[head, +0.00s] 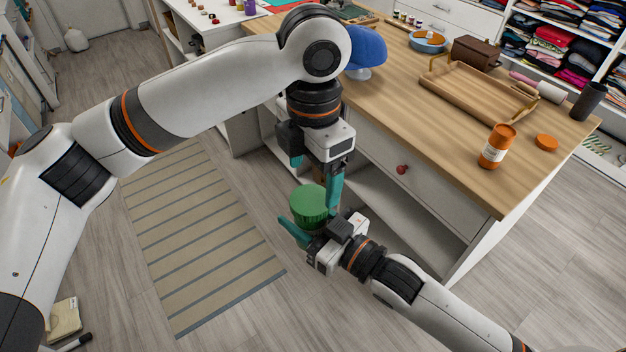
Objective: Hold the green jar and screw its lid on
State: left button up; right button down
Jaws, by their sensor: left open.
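The green jar (311,220) is in the air in front of the workbench, above the floor. Its broad, flat round top looks like a green lid (309,200) resting on it; I cannot tell how firmly it sits. My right gripper (306,226) reaches in from the lower right and holds the jar from the side; one teal finger shows, the other is mostly hidden. My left gripper (316,184) is open, pointing down just above the lid, its teal fingers spread apart. The long finger overlaps the jar's right edge in this view, so contact there is unclear.
The wooden-topped workbench (430,125) bears an orange jar (497,146), an orange lid (546,142), a wooden tray (455,92), a dark cup (587,101) and a blue cap (367,48). A drawer with a red knob (402,169) faces my grippers. A striped rug (190,235) lies left.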

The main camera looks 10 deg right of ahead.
pick_arm(q)
jog(key=shift+c, duration=0.3)
jog(key=n, duration=0.6)
jog(key=shift+r, duration=0.3)
jog(key=n, duration=0.4)
jog(key=shift+a+r+n, duration=0.1)
jog(key=shift+r+n, duration=0.1)
jog(key=shift+n, duration=0.1)
jog(key=n, duration=0.4)
jog(key=shift+r, duration=0.2)
jog(key=n, duration=0.4)
jog(key=shift+r, duration=0.15)
jog(key=n, duration=0.4)
jog(key=shift+r+n, duration=0.2)
jog(key=shift+n, duration=0.2)
jog(key=n, duration=0.4)
jog(key=shift+a+r+n, duration=0.1)
jog(key=shift+r+n, duration=0.1)
jog(key=shift+n, duration=0.1)
jog(key=n, duration=0.3)
jog(key=shift+r+n, duration=0.2)
jog(key=shift+n, duration=0.2)
jog(key=n, duration=0.4)
jog(key=shift+r+n, duration=0.15)
jog(key=shift+n, duration=0.15)
